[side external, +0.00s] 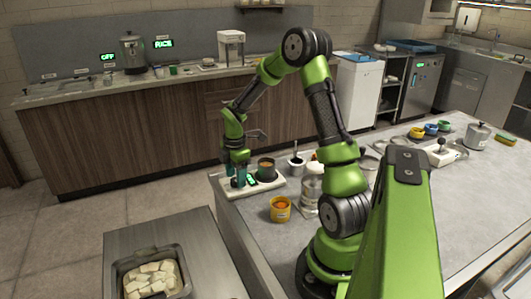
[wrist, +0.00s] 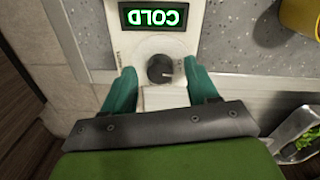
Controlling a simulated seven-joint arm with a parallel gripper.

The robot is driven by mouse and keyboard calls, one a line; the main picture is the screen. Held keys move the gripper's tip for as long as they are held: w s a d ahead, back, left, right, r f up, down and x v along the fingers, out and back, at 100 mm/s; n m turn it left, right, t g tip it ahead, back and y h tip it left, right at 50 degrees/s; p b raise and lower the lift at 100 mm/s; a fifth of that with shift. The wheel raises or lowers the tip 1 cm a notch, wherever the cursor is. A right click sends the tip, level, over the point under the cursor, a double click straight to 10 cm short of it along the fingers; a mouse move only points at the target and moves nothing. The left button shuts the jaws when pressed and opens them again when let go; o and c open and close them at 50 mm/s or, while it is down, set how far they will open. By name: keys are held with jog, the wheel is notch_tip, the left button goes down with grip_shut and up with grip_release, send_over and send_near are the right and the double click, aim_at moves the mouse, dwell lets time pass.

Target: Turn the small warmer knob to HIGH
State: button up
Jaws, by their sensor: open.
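The small warmer (side external: 262,187) is a pale flat unit near the left end of the counter, with a dark round pot (side external: 266,168) on it. In the wrist view its panel carries a display (wrist: 153,16) reading COLD in green, upside down. Below the display is the dark round knob (wrist: 160,68) with a light pointer mark toward its right side. My gripper (wrist: 158,82) is open, with one teal finger on each side of the knob. Gaps show between the fingers and the knob. In the side view my gripper (side external: 238,178) is low over the warmer's left end.
A yellow cup with orange contents (side external: 281,209) stands in front of the warmer; a yellow container (wrist: 300,18) shows at the wrist view's upper right. A clear jar (side external: 312,185) stands to the right. A tray of white pieces (side external: 150,277) sits at lower left.

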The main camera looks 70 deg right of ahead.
jog(key=shift+f, duration=0.4)
jog(key=shift+c, duration=0.2)
jog(key=c, duration=1)
